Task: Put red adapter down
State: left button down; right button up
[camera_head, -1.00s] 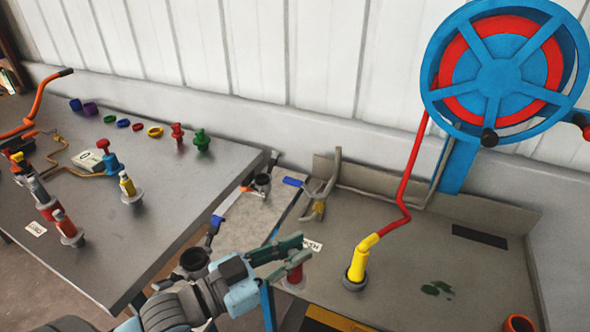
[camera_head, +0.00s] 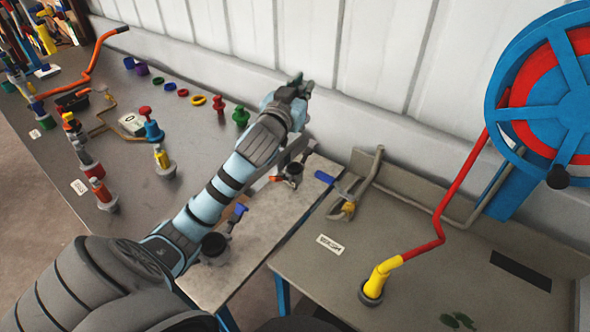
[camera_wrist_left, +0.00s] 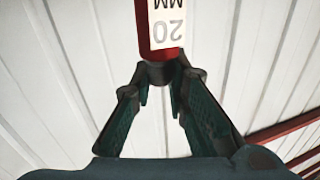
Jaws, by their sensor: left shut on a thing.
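The red adapter (camera_wrist_left: 160,28) shows in the left wrist view as a red cylinder with a white label reading "20 MM". Its dark grey end sits between the fingertips of my left gripper (camera_wrist_left: 158,78), which is shut on it. In the head view my left gripper (camera_head: 298,86) is raised in front of the white wall, behind the gap between the two tables. I cannot make out the adapter in the head view; the gripper and arm probably hide it. My right gripper is not in view.
The left table (camera_head: 140,228) carries several upright coloured adapters, coloured rings (camera_head: 199,100) and a green fitting (camera_head: 241,117). Small clamps (camera_head: 291,172) stand on the middle bench. The right table (camera_head: 310,260) holds a yellow nozzle (camera_head: 377,280) on a red pipe from the blue reel (camera_head: 560,90).

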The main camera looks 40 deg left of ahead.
pick_arm(q)
notch_tip(320, 180, down, 17)
jog(key=a+n+y+b, duration=0.1)
jog(key=a+b, duration=0.1)
jog(key=b, duration=0.2)
jog(key=shift+a+n+g+y, duration=0.25)
jog(key=shift+n+g+y, duration=0.05)
jog(key=shift+n+y, duration=0.1)
jog(key=shift+w+f, duration=0.1)
jog(key=shift+f, duration=0.1)
jog(key=shift+f+b, duration=0.2)
jog(key=shift+b, duration=0.35)
jog(key=c, duration=1.6)
grip_release()
jog(key=shift+o, duration=0.2)
